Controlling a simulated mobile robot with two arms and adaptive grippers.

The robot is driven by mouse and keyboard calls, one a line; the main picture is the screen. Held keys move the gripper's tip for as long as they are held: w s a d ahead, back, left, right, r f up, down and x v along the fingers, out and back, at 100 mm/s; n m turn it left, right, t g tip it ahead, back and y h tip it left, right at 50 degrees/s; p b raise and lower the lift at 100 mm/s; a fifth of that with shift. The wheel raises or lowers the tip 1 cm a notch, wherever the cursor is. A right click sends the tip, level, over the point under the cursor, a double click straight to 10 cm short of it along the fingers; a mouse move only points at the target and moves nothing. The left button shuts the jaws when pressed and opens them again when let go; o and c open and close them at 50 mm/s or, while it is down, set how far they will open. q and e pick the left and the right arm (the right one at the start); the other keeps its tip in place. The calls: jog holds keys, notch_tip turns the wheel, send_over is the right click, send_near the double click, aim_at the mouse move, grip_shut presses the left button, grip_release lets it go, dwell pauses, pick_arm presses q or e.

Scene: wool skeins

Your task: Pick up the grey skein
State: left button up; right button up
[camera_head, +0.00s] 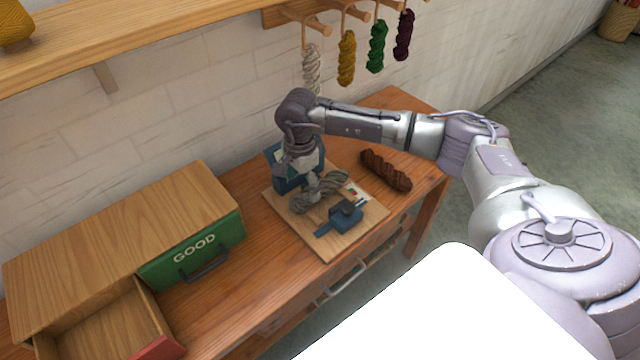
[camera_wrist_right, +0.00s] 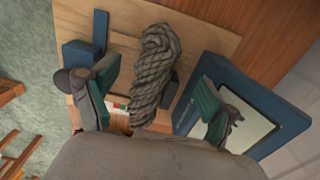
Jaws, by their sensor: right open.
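The grey skein (camera_head: 333,184) lies on a light wooden board on the table, under my right gripper (camera_head: 312,188). In the right wrist view the twisted grey skein (camera_wrist_right: 155,75) lies between the two spread fingers of the right gripper (camera_wrist_right: 155,108), with space on both sides. The right gripper is open and points down over the skein; in the head view it hides part of it. The left gripper is in neither view.
A blue-framed screen device (camera_head: 286,170) stands behind the skein, close to one finger. A blue tool (camera_head: 340,219) sits on the board (camera_head: 325,250). A brown skein (camera_head: 386,170) lies to the right. A wooden drawer box with a green GOOD front (camera_head: 195,250) stands left. Skeins hang on pegs above.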

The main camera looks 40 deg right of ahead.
aim_at(306, 194)
jog(key=f, duration=0.1)
jog(key=f+p, duration=0.1)
jog(key=f, duration=0.1)
jog(key=shift+s+d+f, duration=0.2)
jog(key=shift+s+f, duration=0.1)
jog(key=shift+f, duration=0.55)
jog(key=c, duration=1.3)
jog(key=shift+r, duration=0.1)
jog(key=shift+c, duration=0.2)
